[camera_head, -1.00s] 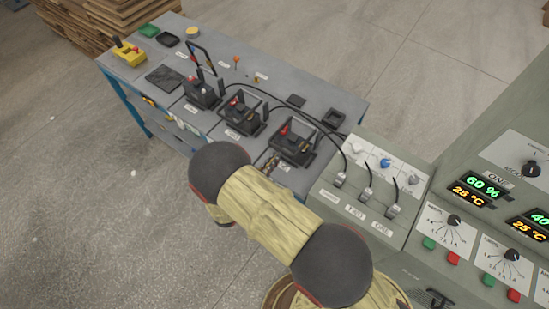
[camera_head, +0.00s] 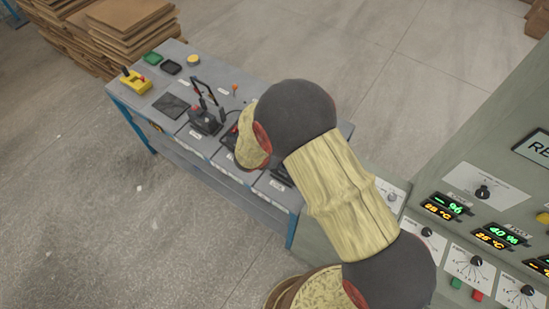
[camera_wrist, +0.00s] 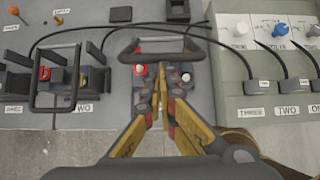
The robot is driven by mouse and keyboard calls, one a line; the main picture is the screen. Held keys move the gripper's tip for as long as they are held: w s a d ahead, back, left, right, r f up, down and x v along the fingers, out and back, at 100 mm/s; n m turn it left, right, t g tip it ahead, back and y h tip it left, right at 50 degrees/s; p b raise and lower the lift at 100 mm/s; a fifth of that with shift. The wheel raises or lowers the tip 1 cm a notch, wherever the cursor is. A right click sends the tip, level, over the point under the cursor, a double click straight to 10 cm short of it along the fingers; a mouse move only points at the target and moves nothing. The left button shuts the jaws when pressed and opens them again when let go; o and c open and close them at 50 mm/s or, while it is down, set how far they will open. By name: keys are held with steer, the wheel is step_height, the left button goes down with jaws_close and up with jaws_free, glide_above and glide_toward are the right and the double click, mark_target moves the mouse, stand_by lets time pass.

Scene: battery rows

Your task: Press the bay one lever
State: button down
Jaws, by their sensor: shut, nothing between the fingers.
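In the wrist view, the fingers of my gripper (camera_wrist: 160,88) are shut with nothing between them. In the head view, my arm covers most of this bay, and my gripper is hidden.
The bays sit on a grey bench (camera_head: 232,98). A control panel (camera_wrist: 268,90) with knobs, cables and plates reading THREE, TWO and ONE stands close on the right. Cables loop behind the bays. Left of the bench is bare floor (camera_head: 70,190).

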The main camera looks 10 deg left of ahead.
steer(key=w+d+r+g+p, duration=0.1)
steer(key=w+d+r+p, duration=0.2)
steer(key=w, duration=0.4)
steer(key=shift+r+p, duration=0.35)
steer(key=shift+r, duration=0.5)
steer(key=shift+w+d, duration=0.15)
stand_by(0.9)
stand_by(1.3)
